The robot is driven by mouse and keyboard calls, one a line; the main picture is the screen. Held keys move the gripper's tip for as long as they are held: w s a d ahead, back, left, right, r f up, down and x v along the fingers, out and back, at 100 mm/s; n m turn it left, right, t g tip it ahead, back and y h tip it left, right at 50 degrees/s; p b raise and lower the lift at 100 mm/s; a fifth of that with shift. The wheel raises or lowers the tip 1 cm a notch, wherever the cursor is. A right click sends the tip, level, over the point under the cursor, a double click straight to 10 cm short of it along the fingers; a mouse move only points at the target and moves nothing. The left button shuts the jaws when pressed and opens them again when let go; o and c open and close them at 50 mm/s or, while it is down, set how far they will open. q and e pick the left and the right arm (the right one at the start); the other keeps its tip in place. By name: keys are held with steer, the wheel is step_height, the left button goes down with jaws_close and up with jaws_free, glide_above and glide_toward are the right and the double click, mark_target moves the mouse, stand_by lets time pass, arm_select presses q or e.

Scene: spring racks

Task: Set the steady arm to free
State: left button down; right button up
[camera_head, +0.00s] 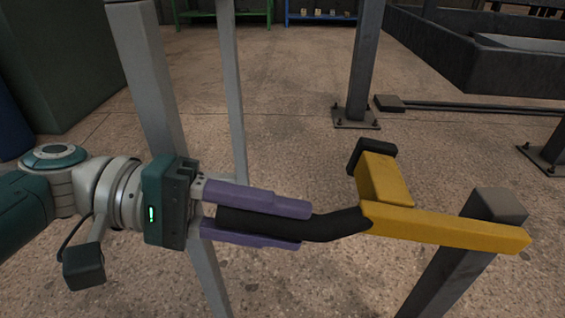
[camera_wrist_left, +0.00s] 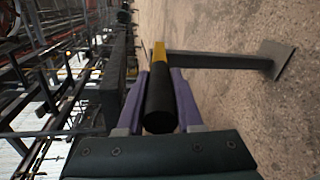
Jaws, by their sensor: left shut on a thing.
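The steady arm is a yellow bar (camera_head: 445,228) with a bent black handle (camera_head: 338,224) at its left end and a yellow block (camera_head: 382,180) with a black pad standing up from it. Its right part lies across the top of a dark grey post (camera_head: 462,265). My left gripper (camera_head: 305,227) has its purple fingers shut on the black handle, one finger on each side. In the left wrist view the black handle (camera_wrist_left: 160,105) runs between the fingers, with the yellow bar (camera_wrist_left: 159,52) beyond. The handle's end is partly hidden by the fingers. My right gripper is not seen.
Light grey uprights (camera_head: 150,80) stand behind my left wrist. A dark post (camera_head: 365,70) is bolted to the floor further back. A dark grey trough (camera_head: 480,55) is at the upper right, with a low rail (camera_head: 470,106) before it. Open floor lies between.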

arm_select(q)
steer(key=f+b, duration=0.1)
steer(key=f+h+b, duration=0.1)
steer(key=b, duration=0.1)
steer(key=f+b, duration=0.1)
steer(key=f, duration=0.1)
steer(key=shift+a+h, duration=0.25)
steer(key=shift+h, duration=0.05)
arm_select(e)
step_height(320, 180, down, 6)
arm_select(q)
steer(key=shift+s+f, duration=0.1)
steer(key=shift+f, duration=0.05)
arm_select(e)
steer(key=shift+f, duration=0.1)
arm_select(q)
steer(key=c, duration=0.6)
jaws_free()
steer(key=shift+r, duration=0.2)
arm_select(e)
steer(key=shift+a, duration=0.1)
arm_select(q)
steer(key=a, duration=0.6)
steer(key=a+b, duration=0.1)
steer(key=a, duration=0.3)
steer(key=shift+w+r, duration=0.25)
steer(key=shift+r, duration=0.1)
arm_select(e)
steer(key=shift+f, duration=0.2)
